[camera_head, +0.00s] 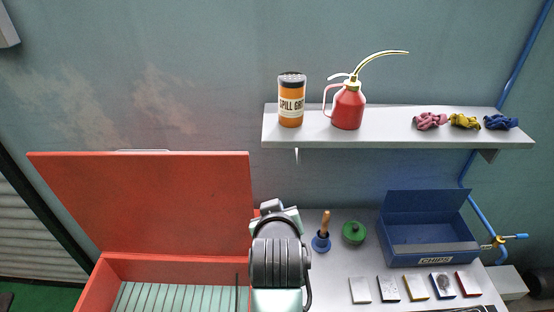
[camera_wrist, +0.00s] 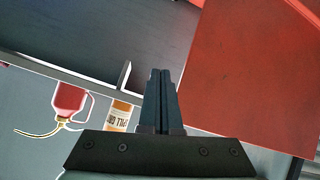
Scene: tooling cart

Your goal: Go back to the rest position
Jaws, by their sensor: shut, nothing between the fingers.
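My gripper (camera_wrist: 160,75) is shut and empty in the wrist view, its two dark fingers side by side. It hangs in free air and touches nothing that I can see. In the head view my arm rises at the lower middle, between the red chest and the grey worktop, and its gripper cannot be made out there.
A red chest with a raised lid (camera_head: 140,205) stands left. A shelf (camera_head: 390,128) holds an orange can (camera_head: 291,105), a red oil can (camera_head: 348,108) and rags (camera_head: 465,121). A blue open box (camera_head: 432,252), a plunger-like tool (camera_head: 321,241) and small boxes (camera_head: 416,288) occupy the worktop.

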